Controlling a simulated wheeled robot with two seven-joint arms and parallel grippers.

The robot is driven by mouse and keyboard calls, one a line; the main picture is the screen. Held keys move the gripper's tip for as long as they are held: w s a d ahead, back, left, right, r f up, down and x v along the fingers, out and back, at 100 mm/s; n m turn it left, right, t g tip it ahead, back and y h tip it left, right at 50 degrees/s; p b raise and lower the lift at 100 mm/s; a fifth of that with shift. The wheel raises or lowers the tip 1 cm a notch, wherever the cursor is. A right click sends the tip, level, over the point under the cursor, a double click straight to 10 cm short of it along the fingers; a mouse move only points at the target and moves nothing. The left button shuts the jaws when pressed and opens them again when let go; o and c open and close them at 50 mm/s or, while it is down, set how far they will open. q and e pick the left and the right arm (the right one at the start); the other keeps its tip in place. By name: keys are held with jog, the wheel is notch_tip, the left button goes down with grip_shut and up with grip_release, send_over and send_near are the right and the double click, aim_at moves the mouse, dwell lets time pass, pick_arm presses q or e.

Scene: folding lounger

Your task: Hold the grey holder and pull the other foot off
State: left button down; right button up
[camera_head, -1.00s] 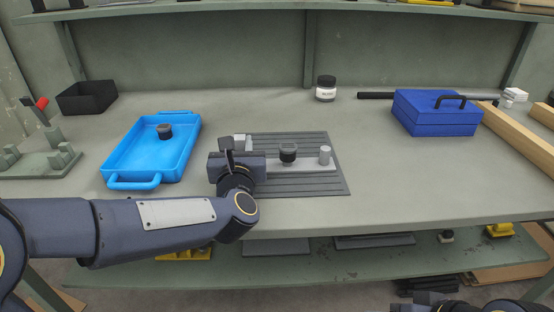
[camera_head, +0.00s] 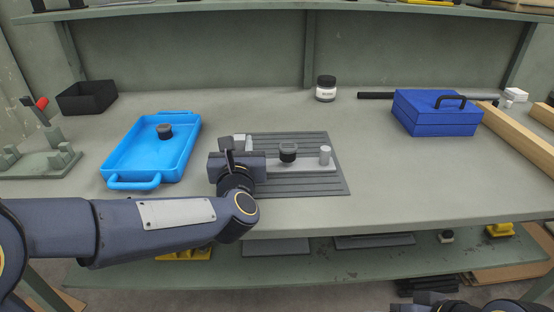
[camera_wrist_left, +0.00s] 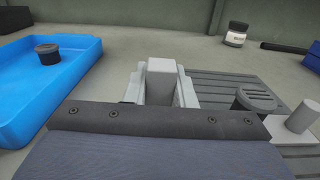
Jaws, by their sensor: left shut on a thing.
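The grey holder (camera_head: 305,167), a light bar with a round post (camera_head: 325,155) at its right end, lies on a ribbed dark mat. A black foot (camera_head: 288,152) sits in the middle of the holder; it also shows in the left wrist view (camera_wrist_left: 254,98). My left gripper (camera_head: 242,143) is at the holder's left end. In the left wrist view its fingers (camera_wrist_left: 161,88) are shut on the holder's light grey block (camera_wrist_left: 160,75). Another black foot (camera_head: 164,131) lies in the blue tray. Part of my right arm's end shows at the bottom right edge; its fingers are hidden.
The blue tray (camera_head: 118,160) stands left of the ribbed mat (camera_head: 300,188). A blue toolbox (camera_head: 437,115) and wooden beams are at the right. A labelled jar (camera_head: 326,88) stands behind. A black bin (camera_head: 87,97) is at back left. The bench right of the mat is clear.

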aim_at(292, 150)
jog(key=shift+f+b, duration=0.3)
dwell(0.4)
jog(key=shift+o, duration=0.6)
